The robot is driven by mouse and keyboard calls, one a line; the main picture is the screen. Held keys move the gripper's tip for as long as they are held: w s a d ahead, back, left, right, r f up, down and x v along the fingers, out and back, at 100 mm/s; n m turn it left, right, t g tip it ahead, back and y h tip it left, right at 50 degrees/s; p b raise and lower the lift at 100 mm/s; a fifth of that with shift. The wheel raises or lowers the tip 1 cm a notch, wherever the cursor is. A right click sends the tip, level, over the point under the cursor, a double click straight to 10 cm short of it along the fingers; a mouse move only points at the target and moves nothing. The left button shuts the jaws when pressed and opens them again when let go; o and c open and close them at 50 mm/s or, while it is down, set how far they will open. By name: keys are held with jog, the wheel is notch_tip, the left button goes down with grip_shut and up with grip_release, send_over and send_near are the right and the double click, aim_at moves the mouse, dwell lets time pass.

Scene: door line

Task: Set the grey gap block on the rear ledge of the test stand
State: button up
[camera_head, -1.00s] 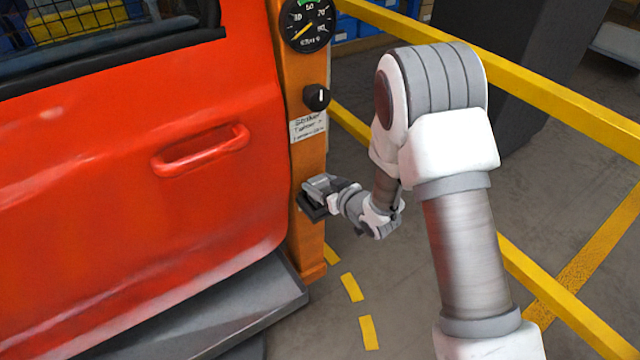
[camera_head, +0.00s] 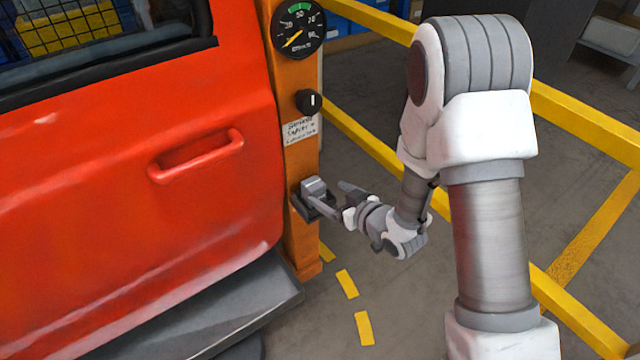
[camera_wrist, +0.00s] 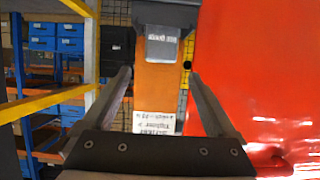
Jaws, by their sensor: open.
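The grey gap block (camera_head: 314,187) rests on the dark rear ledge (camera_head: 300,207) of the test stand, an orange post (camera_head: 300,240) beside the red door. In the wrist view the block (camera_wrist: 162,45) sits against the dark ledge (camera_wrist: 165,14), centred between the finger lines and beyond the tips. My gripper (camera_head: 336,196) is open and empty, just right of the block. Its two spread fingers show in the wrist view (camera_wrist: 158,75). In the head view one finger overlaps the front of the ledge, so I cannot tell whether it touches.
The red door (camera_head: 110,190) with its handle (camera_head: 196,156) fills the left side. The post carries a gauge (camera_head: 297,30), a black knob (camera_head: 309,102) and a paper label (camera_head: 300,131). Yellow rails (camera_head: 585,112) run behind my arm. The floor right of the post is clear.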

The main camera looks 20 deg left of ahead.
jog(key=shift+v, duration=1.8)
jog(key=shift+r, duration=0.1)
jog(key=w+d+r+m+h, duration=0.1)
jog(key=d+r+m+h, duration=0.6)
jog(key=d+r, duration=0.95)
jog(key=s+d+r+m+g+h, duration=0.1)
jog(key=s+d+r, duration=0.2)
jog(key=s, duration=0.7)
jog(key=s+d+r+m+g+h, duration=0.2)
jog(key=s+d+r, duration=0.1)
jog(key=s, duration=0.7)
jog(key=shift+s+d+r, duration=0.25)
jog(key=shift+s+r, duration=0.05)
jog(key=shift+r, duration=0.35)
jog(key=shift+r, duration=0.1)
